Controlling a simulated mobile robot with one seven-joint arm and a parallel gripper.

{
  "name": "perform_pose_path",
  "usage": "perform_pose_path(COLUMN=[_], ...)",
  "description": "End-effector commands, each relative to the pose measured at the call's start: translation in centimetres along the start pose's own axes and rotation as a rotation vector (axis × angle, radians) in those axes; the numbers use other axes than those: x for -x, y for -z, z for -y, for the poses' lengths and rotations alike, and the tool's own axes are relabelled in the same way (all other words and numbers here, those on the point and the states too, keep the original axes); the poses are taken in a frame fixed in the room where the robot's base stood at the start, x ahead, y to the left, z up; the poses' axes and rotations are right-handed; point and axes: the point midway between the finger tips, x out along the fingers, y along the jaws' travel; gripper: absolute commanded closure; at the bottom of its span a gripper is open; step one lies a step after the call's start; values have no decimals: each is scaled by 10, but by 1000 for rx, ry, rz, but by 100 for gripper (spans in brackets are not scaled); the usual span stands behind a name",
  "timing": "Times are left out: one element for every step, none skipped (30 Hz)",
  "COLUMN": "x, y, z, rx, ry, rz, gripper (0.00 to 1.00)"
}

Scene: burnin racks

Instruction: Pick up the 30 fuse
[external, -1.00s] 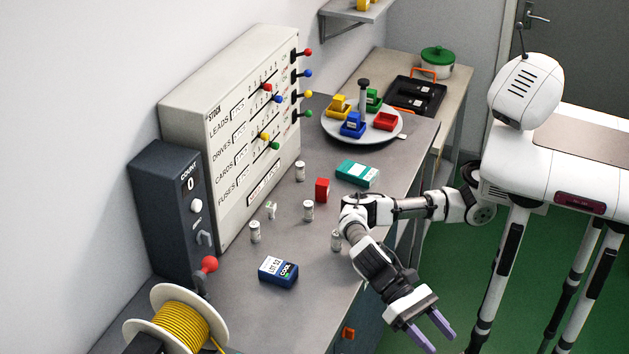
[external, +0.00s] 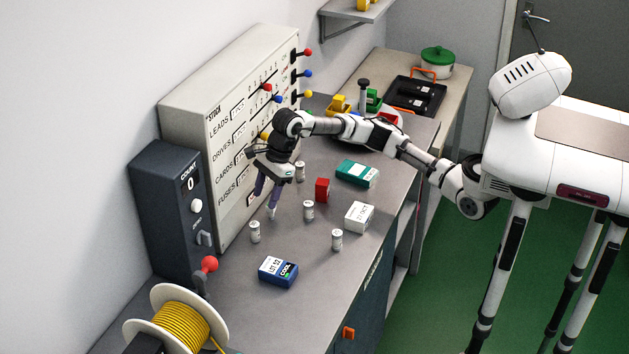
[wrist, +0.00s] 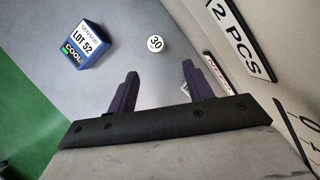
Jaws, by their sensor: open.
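The fuse marked 30 (wrist: 155,43) shows its round white top in the wrist view, standing on the grey bench beyond my fingertips. It appears to be the small silvery cylinder (external: 255,232) nearest the panel's lower edge in the external view. My gripper (external: 266,200) points down over the bench close to the panel, a little behind that fuse. In the wrist view my gripper (wrist: 160,72) is open, with nothing between its two dark fingers. The fuse is apart from both fingers.
A blue LOT 52 box (external: 278,271) lies near the fuse. Other fuses (external: 308,210) (external: 336,240) stand to the right, with a white box (external: 359,216) and red box (external: 322,190). The panel (external: 228,120) rises close beside my gripper. A small pale piece (external: 271,213) sits under my fingertips.

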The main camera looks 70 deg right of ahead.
Motion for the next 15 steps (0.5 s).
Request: perform_pose_path(x=[-11, -18, -25, -31, -37, -44, -48, -53, -57, -59, -62, -64, -65, -67, -70], y=[0, -1, -1, -1, -1, -2, -2, -2, -2, -2, -2, -2, -2, -2, -3], z=[-1, -1, -1, -2, -2, -2, -2, -2, -2, -2, -2, -2, -2, -2, -3], rx=[2, 1, 2, 2, 3, 3, 3, 3, 3, 3, 4, 4, 4, 4, 5], ry=[-4, -6, -5, -6, -7, -5, -5, -6, -5, -4, -3, -3, -4, -4, -6], rz=[-2, -1, 0, -1, -1, 0, 1, 1, 1, 1, 1, 1, 2, 1, 1], gripper=[49, 49, 49, 49, 49, 49, 49, 49, 49, 49, 49, 49, 49, 49, 49])
